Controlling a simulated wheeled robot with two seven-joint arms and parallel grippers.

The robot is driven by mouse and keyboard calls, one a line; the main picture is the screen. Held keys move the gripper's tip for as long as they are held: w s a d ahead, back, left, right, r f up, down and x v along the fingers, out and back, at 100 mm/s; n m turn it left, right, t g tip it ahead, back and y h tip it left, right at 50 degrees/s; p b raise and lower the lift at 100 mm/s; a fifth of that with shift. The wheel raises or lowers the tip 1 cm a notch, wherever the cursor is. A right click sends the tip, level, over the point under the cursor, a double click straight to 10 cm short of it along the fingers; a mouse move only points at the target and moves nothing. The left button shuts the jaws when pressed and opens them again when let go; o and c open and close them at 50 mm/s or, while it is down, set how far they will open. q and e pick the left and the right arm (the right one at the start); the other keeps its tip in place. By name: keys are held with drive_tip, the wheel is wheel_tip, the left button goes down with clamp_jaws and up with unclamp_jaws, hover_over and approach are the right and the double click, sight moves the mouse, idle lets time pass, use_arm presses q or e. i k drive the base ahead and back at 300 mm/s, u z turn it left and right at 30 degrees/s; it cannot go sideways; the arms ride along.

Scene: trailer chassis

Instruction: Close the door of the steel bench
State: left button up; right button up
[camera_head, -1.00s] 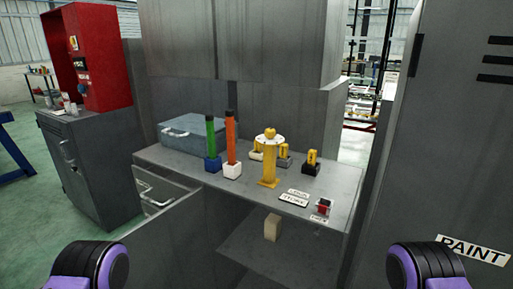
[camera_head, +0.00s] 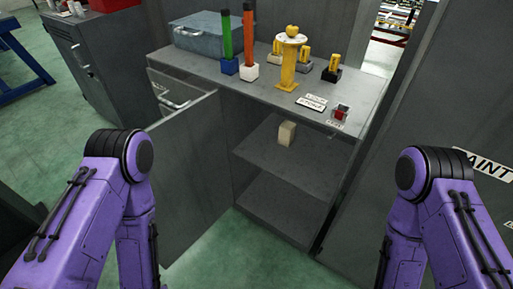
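The steel bench (camera_head: 375,92) stands ahead, a grey cabinet with a flat top. Its door (camera_head: 190,175) is hinged at the left of the opening and stands open, swung out toward me. The shelves (camera_head: 285,205) inside show through the opening, with a small beige block (camera_head: 286,133) on the upper one. My purple left and right arms come in at the lower left and lower right, apart from the door. Both grippers are out of view.
On the bench top are a blue-grey toolbox (camera_head: 205,38), green (camera_head: 227,35) and orange (camera_head: 249,35) sticks in holders, a yellow stand (camera_head: 289,65) and a small red item (camera_head: 341,112). A grey locker marked PAINT (camera_head: 485,162) stands right. Green floor (camera_head: 235,255) shows in front.

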sight(190, 177)
drive_tip(key=k, duration=1)
drive_tip(key=u, duration=1.6)
drive_tip(key=i, duration=1.35)
drive_tip(key=z, duration=1.35)
